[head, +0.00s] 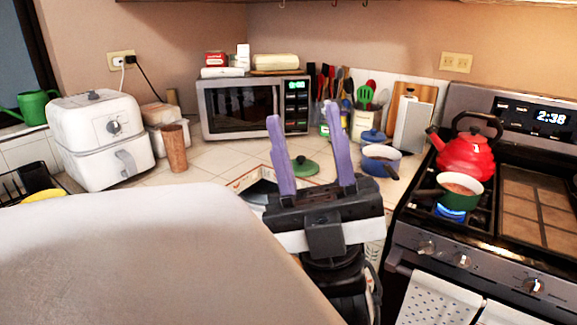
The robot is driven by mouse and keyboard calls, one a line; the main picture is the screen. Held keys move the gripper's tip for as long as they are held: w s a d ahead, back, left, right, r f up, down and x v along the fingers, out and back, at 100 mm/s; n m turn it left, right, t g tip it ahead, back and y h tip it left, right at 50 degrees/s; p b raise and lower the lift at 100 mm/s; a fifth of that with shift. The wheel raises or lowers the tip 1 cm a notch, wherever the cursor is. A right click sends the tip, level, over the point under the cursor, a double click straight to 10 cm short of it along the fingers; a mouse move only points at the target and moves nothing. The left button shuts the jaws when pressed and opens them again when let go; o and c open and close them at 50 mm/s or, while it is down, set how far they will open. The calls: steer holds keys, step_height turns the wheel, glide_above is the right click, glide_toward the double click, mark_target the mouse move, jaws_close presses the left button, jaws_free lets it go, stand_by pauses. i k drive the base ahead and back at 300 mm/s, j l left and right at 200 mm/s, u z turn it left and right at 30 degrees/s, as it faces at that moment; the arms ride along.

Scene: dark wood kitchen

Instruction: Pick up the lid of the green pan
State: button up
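A green lid (305,167) with a knob lies on the tiled counter, seen between the two fingers of my gripper; its left edge is partly hidden by the left finger. My gripper (302,112) has purple fingers spread apart, with nothing held between them. It is in front of the lid in the picture; the exact distance cannot be told. The green pan (452,198), pale inside, stands uncovered on the front left burner of the stove, over a blue flame.
A blue pot (381,165) stands right of the lid, a blue lid (373,136) behind it. The microwave (253,107), utensils (365,95), air fryer (102,138) and brown cup (175,148) stand behind. A red kettle (466,155) is on the stove.

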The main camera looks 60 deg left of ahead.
mark_target(302, 167)
steer(key=u, duration=1.7)
